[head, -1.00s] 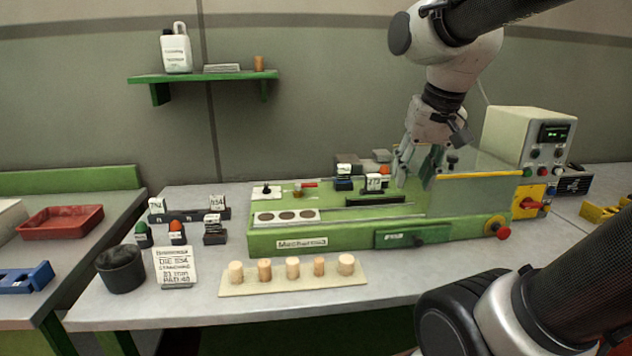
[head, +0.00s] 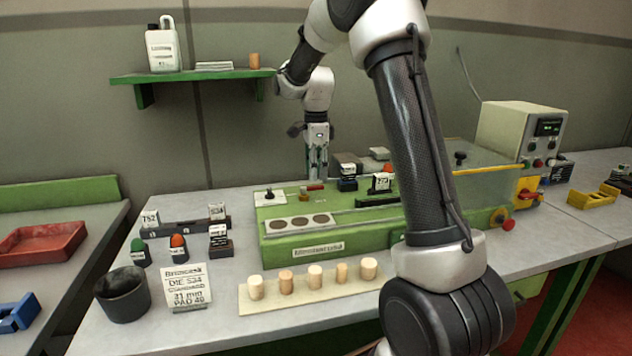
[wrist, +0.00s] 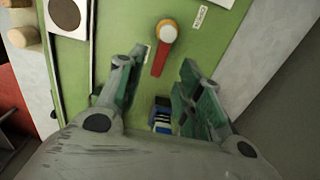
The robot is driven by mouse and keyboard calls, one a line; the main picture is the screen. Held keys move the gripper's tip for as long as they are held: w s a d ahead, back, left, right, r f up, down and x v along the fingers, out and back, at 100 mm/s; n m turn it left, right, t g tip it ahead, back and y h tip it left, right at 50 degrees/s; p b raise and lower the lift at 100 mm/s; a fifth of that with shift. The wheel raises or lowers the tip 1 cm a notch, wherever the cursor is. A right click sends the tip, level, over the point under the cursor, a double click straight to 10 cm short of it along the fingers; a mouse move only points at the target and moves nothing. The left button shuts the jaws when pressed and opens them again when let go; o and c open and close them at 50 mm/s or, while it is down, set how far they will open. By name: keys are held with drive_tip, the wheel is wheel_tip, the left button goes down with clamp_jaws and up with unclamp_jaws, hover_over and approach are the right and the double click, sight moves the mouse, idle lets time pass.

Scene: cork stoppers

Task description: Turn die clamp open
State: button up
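A red lever (head: 315,187) lies on the green machine's top (head: 350,215), behind the plate with round pads; it looks like the die clamp handle. In the wrist view the red lever (wrist: 160,60) has a pale and orange round pivot and its red arm points down the picture. My gripper (head: 316,176) points down just above the lever. In the wrist view my gripper (wrist: 162,62) is open and empty, one finger on each side of the lever's red arm. Whether the fingers touch it, I cannot tell.
A blue-and-black block (wrist: 162,115) shows below the lever in the wrist view. A black knob (head: 269,194) stands left of the lever. A die block with a white label (head: 383,182) sits to the right. Several corks stand on a board (head: 310,295) in front.

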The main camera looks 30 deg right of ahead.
sight(316, 186)
drive_tip(key=shift+f, duration=1.95)
drive_tip(key=shift+c, duration=0.2)
clamp_jaws()
